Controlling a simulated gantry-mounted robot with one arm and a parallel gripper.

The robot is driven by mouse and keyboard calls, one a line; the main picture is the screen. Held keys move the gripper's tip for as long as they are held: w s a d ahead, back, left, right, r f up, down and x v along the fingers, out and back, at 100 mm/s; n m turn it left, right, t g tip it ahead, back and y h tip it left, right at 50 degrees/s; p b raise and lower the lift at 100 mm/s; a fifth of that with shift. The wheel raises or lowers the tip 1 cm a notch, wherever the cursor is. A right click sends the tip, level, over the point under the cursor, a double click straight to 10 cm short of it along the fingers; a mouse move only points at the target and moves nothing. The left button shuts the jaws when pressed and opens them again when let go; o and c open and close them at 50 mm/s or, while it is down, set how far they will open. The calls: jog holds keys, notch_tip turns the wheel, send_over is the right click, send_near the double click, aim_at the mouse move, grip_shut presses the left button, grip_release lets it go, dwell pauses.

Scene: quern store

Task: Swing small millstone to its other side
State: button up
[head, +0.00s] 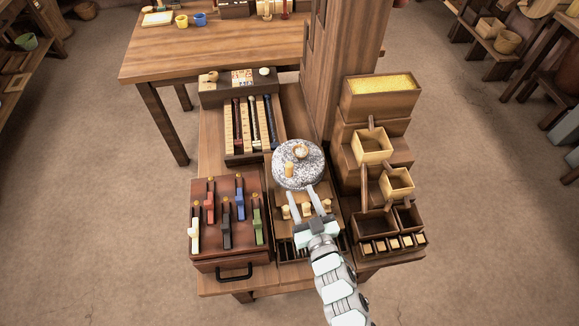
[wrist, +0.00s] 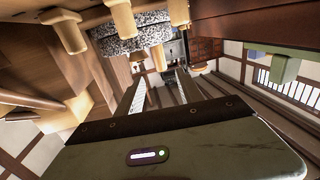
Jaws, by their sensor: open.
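The small millstone (head: 291,182) is a grey speckled disc on the wooden bench in the head view. A wooden peg handle (head: 289,170) stands upright on its left half, and a pale wooden ring (head: 301,150) sits near its middle. In the wrist view the millstone (wrist: 130,42) appears edge-on beyond the fingers (wrist: 160,80), partly hidden by pegs.
A row of short wooden pegs (head: 306,209) stands just in front of the stone. Left are a box with coloured levers (head: 226,215) and a rack of rods (head: 252,125). A tall post (head: 340,70) rises behind. Stepped wooden bins (head: 372,146) crowd the right side.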

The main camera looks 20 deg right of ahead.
aim_at(290, 170)
jog(key=w+b, duration=0.1)
jog(key=w, duration=0.2)
jog(key=w+b, duration=0.1)
jog(key=w, duration=0.5)
jog(key=shift+w+d+b, duration=0.25)
jog(key=shift+d+b, duration=0.05)
jog(key=shift+b, duration=0.1)
jog(key=shift+w, duration=0.6)
jog(key=shift+c, duration=0.4)
grip_shut()
